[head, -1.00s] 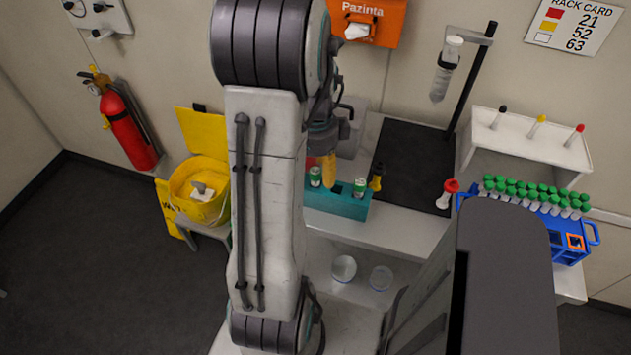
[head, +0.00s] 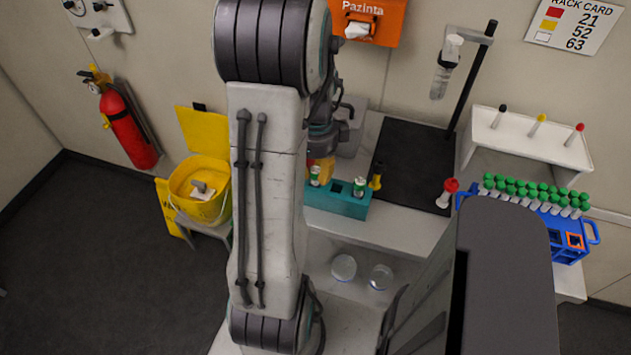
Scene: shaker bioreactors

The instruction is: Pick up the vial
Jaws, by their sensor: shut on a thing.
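A teal rack (head: 345,206) on the bench holds a green-and-white vial (head: 314,176) at its left end. A second similar vial (head: 359,187) stands further right, next to an open slot. My gripper (head: 322,170) shows only in part as yellow-orange fingers just behind and beside the left vial, at the rack's left end. My arm hides the rest of it. It is shut on a vial, low at the rack; the contact itself is hard to see.
A dark bottle with a yellow top (head: 376,178) stands beside the rack. A black mat (head: 411,165) lies to the right, with a red-capped tube (head: 447,193) near it. A blue rack (head: 570,248) of green-capped tubes stands far right. A yellow bucket (head: 205,210) is left.

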